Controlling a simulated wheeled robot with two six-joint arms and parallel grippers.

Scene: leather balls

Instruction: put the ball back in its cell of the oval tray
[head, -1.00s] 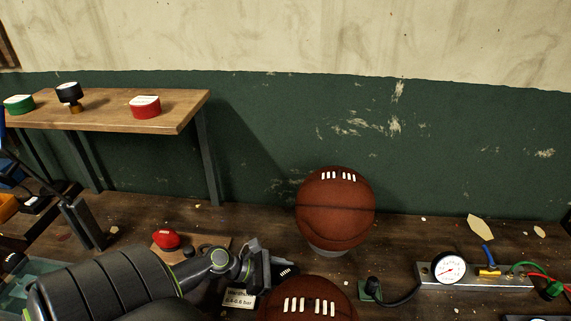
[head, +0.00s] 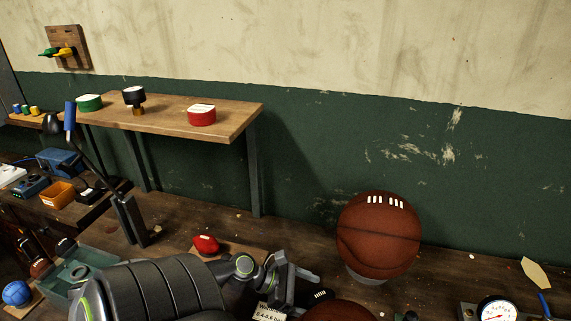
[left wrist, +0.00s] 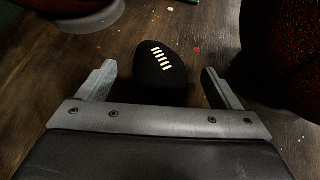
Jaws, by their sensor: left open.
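A small black ball (head: 319,295) with white laces lies on the dark wooden bench, beside a large brown ball at the bottom edge. My left gripper (head: 298,289) is open at this black ball. In the left wrist view the black ball (left wrist: 160,66) shows between the spread fingers of the left gripper (left wrist: 159,69), with gaps on both sides. I cannot tell the oval tray for certain. A small red ball (head: 206,244) lies on a wooden board behind my left arm, which partly hides the board. My right gripper is not in view.
A large brown ball (head: 378,238) stands on a pale ring at the back; another (head: 340,311) is cut off below. A gauge (head: 498,309) is at lower right. A teal bin (head: 100,257) and a blue ball (head: 16,293) are at left. A raised shelf (head: 230,119) stands behind.

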